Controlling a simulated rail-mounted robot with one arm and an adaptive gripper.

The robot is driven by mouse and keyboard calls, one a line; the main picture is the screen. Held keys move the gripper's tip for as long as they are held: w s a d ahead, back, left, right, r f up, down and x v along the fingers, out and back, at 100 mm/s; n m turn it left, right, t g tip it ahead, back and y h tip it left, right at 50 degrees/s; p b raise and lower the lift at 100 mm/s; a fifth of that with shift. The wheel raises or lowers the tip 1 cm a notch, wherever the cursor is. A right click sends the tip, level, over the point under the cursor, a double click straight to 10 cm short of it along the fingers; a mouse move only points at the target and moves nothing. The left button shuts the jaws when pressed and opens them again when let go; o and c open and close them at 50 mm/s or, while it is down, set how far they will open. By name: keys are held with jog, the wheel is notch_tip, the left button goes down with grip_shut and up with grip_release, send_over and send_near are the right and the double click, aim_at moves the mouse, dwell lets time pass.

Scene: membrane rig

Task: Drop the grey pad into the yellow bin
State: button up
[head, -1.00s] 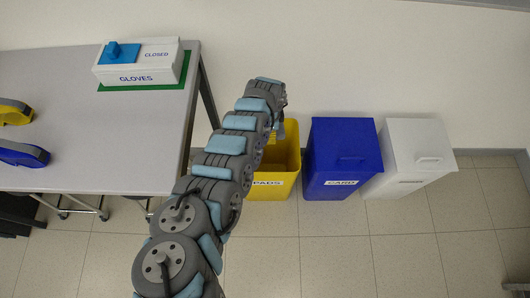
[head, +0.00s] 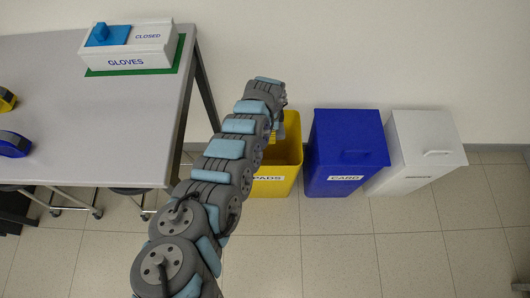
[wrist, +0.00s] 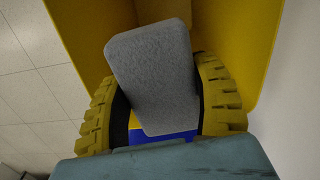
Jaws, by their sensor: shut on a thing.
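The grey pad (wrist: 152,75) is a flat rounded block, tilted a little in the wrist view. My gripper (wrist: 158,92) is shut on it, with a yellow ribbed finger on each side. Behind and around the pad are the yellow walls of the yellow bin (wrist: 78,28), so the pad is over or inside its opening; how deep I cannot tell. In the head view the open yellow bin (head: 287,178), labelled PADS, stands on the floor, partly hidden by my arm. The pad is hidden there.
A blue bin (head: 346,150) labelled CARD and a white lidded bin (head: 428,150) stand to the right. Stools are under the table.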

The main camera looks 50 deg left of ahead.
jog(key=o, duration=1.2)
jog(key=shift+r, duration=0.1)
notch_tip(320, 180, up, 10)
jog(key=shift+a+r, duration=0.1)
jog(key=shift+r, duration=0.85)
